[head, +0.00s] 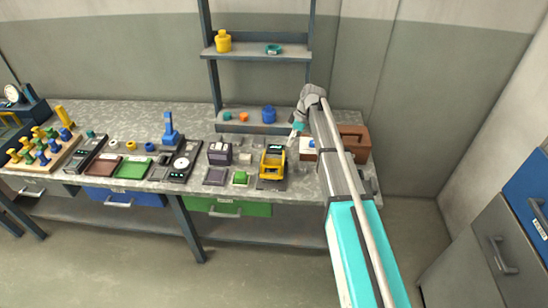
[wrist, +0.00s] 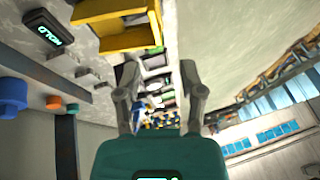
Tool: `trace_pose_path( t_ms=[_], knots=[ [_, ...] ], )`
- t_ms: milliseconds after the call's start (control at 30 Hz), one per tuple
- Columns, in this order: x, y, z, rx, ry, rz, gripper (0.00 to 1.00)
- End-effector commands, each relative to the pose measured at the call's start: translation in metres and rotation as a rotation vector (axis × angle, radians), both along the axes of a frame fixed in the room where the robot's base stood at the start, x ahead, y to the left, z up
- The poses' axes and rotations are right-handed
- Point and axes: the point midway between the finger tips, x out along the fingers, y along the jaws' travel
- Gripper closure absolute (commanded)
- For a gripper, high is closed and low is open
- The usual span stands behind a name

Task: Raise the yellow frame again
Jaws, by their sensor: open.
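The yellow frame (head: 272,164) stands on a dark base on the grey bench, right of the bench's middle in the head view. In the wrist view the yellow frame (wrist: 115,38) fills the upper part, cut off by the top edge. I cannot tell how high it sits on its base. My gripper (head: 298,127) is small in the head view, behind and to the right of the frame, apart from it. In the wrist view my gripper (wrist: 160,72) shows two spread fingers with nothing between them. The frame lies beyond the fingertips, up and to the left.
A dark display (wrist: 50,33) with lit letters, seemingly HOLD upside down, lies near the frame. A brown box (head: 355,143) is to the right. Shelves (head: 258,50) rise behind the bench.

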Motion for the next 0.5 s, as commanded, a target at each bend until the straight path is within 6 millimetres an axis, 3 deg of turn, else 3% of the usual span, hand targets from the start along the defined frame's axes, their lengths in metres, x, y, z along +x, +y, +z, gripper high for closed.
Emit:
trace_pose_path(
  t_ms=[100,500],
  knots=[
    [0.0153,0.009,0.009,0.033,-0.013,0.066,0.49],
    [0.0172,0.0111,0.0095,0.045,-0.021,0.092,0.49]
  ],
)
